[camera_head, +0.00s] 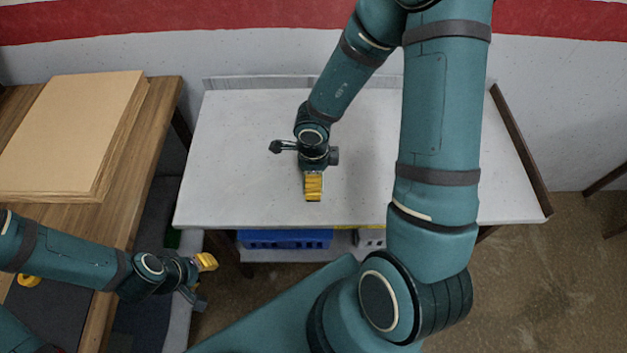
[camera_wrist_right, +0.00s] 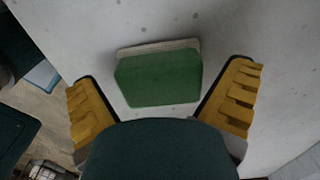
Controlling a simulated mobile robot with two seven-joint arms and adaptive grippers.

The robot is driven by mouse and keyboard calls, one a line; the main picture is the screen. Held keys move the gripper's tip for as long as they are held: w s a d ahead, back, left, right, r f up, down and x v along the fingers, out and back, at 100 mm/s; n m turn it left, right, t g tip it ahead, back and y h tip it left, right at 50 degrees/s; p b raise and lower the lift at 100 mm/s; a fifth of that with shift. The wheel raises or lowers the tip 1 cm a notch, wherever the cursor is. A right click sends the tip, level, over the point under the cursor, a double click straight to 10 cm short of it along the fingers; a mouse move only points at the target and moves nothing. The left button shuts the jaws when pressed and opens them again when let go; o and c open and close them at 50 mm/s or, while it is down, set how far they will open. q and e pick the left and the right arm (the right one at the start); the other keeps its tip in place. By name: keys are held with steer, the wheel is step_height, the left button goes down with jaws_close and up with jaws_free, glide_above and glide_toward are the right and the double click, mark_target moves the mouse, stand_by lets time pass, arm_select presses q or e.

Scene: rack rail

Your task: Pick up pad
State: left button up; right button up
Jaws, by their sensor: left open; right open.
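The pad (camera_wrist_right: 160,78) is green with a pale layer along its far edge. In the right wrist view it lies on the light grey surface, between and apart from the two yellow fingers. My right gripper (camera_head: 313,187) is open and points down over the white table in the head view. The pad does not show in the head view; the gripper and arm seem to hide it. My left gripper (camera_head: 203,279) is open and empty, low on the left beside the wooden table.
The white table (camera_head: 240,130) is mostly clear, with a raised back strip and a brown right edge. A blue crate (camera_head: 285,238) stands below it. Cardboard sheets (camera_head: 70,130) lie on the wooden table (camera_head: 150,150) at left. A yellow roll (camera_head: 29,281) is near my left arm.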

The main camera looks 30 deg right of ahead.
steer(key=shift+f, duration=0.5)
steer(key=shift+r, duration=0.1)
steer(key=shift+c, duration=0.6)
arm_select(q)
steer(key=shift+f, duration=0.3)
arm_select(e)
steer(key=c, duration=0.9)
step_height(320, 180, up, 10)
steer(key=p, duration=0.6)
arm_select(q)
step_height(320, 180, up, 6)
steer(key=w, duration=0.1)
steer(key=shift+w+a+r+t, duration=0.2)
steer(key=shift+w+t, duration=0.1)
steer(key=shift+w, duration=0.1)
